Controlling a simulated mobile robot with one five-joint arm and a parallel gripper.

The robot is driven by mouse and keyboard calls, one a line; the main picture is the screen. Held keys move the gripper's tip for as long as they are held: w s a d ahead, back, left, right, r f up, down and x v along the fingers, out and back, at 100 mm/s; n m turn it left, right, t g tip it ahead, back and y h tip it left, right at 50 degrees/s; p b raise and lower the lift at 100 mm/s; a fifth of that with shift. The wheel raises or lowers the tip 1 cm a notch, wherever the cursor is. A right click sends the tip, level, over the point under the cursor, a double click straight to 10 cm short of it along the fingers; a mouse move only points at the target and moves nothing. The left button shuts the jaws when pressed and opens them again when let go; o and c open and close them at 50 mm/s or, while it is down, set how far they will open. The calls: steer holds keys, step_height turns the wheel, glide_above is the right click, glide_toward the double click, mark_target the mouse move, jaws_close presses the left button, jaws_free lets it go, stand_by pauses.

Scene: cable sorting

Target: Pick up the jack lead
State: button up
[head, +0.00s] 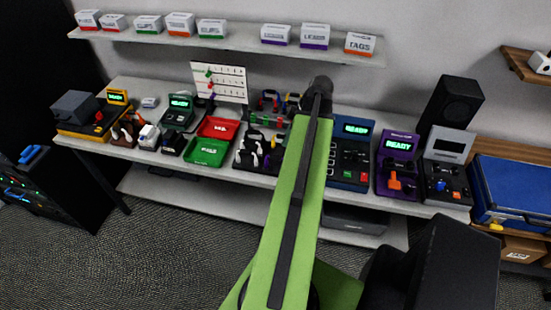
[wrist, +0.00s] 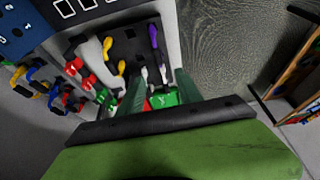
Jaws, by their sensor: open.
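My gripper (wrist: 161,76) shows in the wrist view as two dark green fingers, spread apart with nothing seen held between them. They reach over a black tray (wrist: 128,29) at the front of the worktop. Several short leads lie there, with yellow, white and purple parts; a purple-and-white lead (wrist: 153,36) is just beyond the fingertips. I cannot tell which lead is the jack lead. In the head view my green arm extends over the worktop and hides part of it; the black tray (head: 241,163) shows left of the arm with dark and white coiled leads.
A red bin (head: 219,127) and a green bin (head: 208,152) stand left of the tray. A blue device (head: 350,155) and a purple device (head: 396,165) stand right of my arm. A shelf (head: 232,37) with labelled boxes hangs above. Carpet lies beyond the worktop's front edge.

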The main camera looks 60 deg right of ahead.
mark_target(275, 159)
steer(key=b+x, duration=1.1)
steer(key=shift+s+d+f, duration=0.2)
steer(key=shift+s+f, duration=0.05)
steer(key=shift+f, duration=0.15)
steer(key=shift+w+a+f+b, duration=0.1)
steer(key=shift+w+f+b, duration=0.1)
steer(key=shift+f+b, duration=0.15)
steer(key=shift+w+r, duration=0.1)
steer(key=shift+r, duration=0.05)
steer(key=b+x, duration=0.5)
steer(key=shift+f, duration=0.3)
steer(key=shift+r, duration=0.2)
jaws_close()
